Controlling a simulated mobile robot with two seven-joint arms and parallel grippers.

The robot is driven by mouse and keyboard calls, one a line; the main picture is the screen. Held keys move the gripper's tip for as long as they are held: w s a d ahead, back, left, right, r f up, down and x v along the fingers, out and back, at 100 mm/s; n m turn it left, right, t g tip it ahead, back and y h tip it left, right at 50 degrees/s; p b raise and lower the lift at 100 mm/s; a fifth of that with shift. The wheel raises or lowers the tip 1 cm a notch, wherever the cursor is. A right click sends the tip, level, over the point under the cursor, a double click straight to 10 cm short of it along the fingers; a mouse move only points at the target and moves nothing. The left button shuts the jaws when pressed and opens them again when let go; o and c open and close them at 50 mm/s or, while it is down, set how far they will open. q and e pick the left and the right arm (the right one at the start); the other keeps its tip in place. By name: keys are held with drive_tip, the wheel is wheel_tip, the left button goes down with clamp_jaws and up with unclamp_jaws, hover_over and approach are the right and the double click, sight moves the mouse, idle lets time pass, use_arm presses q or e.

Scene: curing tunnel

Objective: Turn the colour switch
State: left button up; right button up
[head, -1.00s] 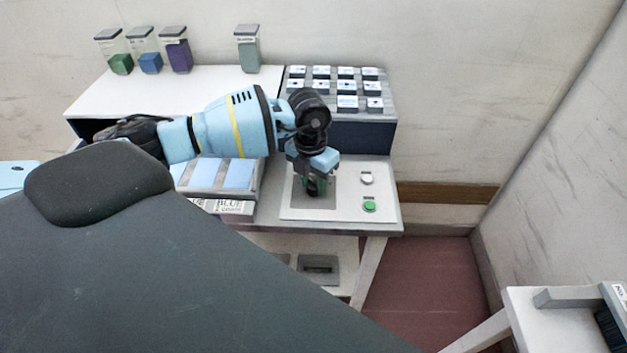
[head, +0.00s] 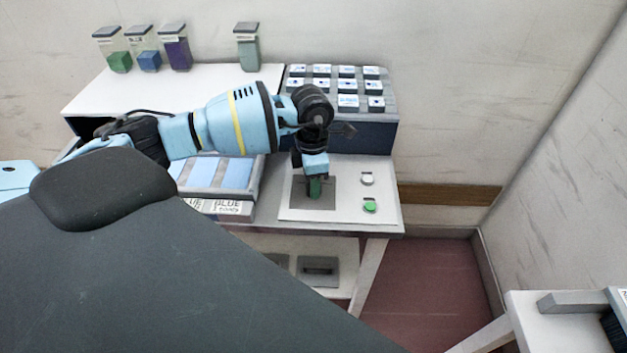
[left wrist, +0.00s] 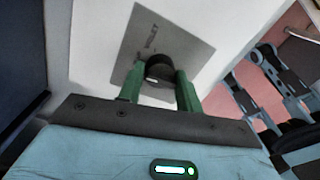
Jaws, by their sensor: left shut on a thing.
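The colour switch (left wrist: 160,69) is a dark round knob on a grey square plate (left wrist: 185,42) set in a white panel, seen in the left wrist view. My left gripper (left wrist: 160,82) has its two green fingers on either side of the knob, shut on it. In the head view the left gripper (head: 314,192) points down over the grey plate (head: 328,203), and its fingers hide most of the knob. My right gripper is not in view.
A white button (head: 367,179) and a green button (head: 369,206) sit on the panel right of the plate. A dark-fronted rack (head: 350,135) of labelled blocks stands behind. A tray (head: 257,180) with blue pieces lies to the left. Several containers stand on the back shelf (head: 220,88).

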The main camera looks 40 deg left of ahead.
use_arm(q)
drive_tip(key=shift+w+r+m, duration=0.15)
drive_tip(key=shift+r+m, duration=0.05)
drive_tip(key=shift+m, duration=0.1)
drive_tip(key=o, duration=0.8)
drive_tip(key=shift+o, duration=0.7)
drive_tip(key=shift+f, duration=0.15)
drive_tip(key=shift+w+a+r, duration=0.1)
drive_tip(key=shift+r, duration=1.9)
drive_tip(key=shift+a+r, duration=0.1)
drive_tip(key=shift+r, duration=1.85)
drive_tip(key=shift+d, duration=0.1)
